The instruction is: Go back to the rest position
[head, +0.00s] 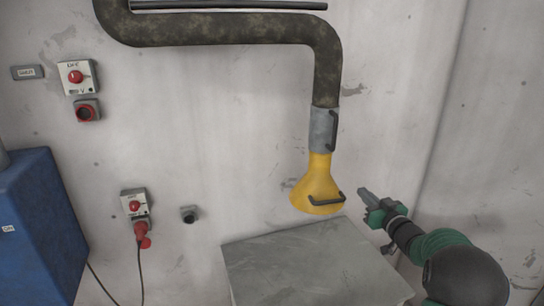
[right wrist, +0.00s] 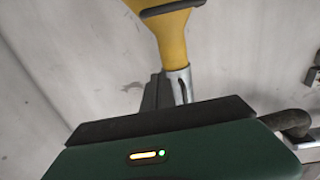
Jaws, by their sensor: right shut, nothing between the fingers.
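My right gripper (head: 364,194) comes in from the lower right in the head view. Its fingers are shut and empty, just right of the yellow funnel hood (head: 315,190) and apart from the hood's dark handle (head: 327,200). In the right wrist view the shut fingers (right wrist: 168,90) point toward the wall, with part of the yellow hood (right wrist: 172,38) and its dark handle (right wrist: 172,8) showing above them. My left gripper is not in view.
A grey table (head: 290,262) stands below the hood. A dark pipe (head: 220,29) runs along the wall down to the hood. Switch boxes (head: 77,77) and a plugged-in red plug (head: 141,231) are on the left wall. A blue cabinet (head: 38,235) stands at far left.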

